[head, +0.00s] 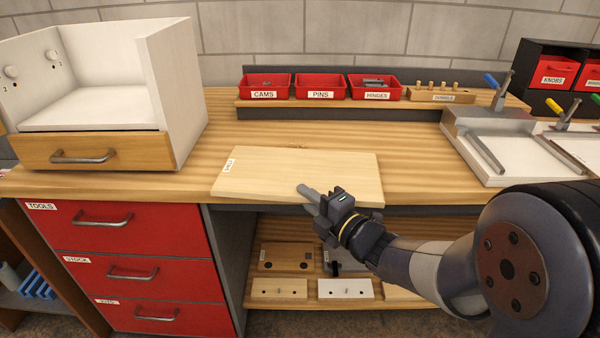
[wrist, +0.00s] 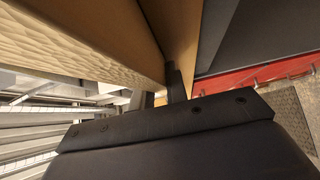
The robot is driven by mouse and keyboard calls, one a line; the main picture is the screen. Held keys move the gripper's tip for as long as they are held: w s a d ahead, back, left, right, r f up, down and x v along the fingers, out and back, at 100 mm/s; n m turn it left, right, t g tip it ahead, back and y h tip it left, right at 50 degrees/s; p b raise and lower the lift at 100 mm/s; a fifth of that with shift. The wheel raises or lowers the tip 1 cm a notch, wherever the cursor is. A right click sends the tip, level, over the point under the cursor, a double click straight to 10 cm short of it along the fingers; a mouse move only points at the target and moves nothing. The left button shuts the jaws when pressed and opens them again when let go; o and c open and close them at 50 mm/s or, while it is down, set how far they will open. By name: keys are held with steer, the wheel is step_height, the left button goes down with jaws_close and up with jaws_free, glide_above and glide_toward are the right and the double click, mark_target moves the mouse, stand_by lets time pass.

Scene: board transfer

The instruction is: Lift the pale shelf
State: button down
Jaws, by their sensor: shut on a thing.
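The pale shelf (head: 270,172) is a flat light-wood board with a small white label at its left end. It lies flat over the front of the wooden bench (head: 190,186), its near edge overhanging the bench front. I cannot tell whether it touches the bench. My gripper (head: 312,196) is shut on its near edge, right of the middle. In the wrist view the shelf (wrist: 75,42) fills the upper left, and my gripper's fingers (wrist: 160,90) meet its edge. The lower finger is mostly hidden.
A white cabinet carcass (head: 100,70) with a wooden drawer stands at left. Red bins (head: 320,86) line the back. A clamp fixture (head: 490,140) stands at right. Red drawers (head: 125,265) and a lower shelf with boards (head: 280,289) are below. Bench behind the board is clear.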

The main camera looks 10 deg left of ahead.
step_height(320, 180, up, 11)
steer(key=p, duration=0.3)
steer(key=shift+f, duration=0.1)
step_height(320, 180, up, 5)
steer(key=p, duration=0.4)
steer(key=shift+r, duration=0.2)
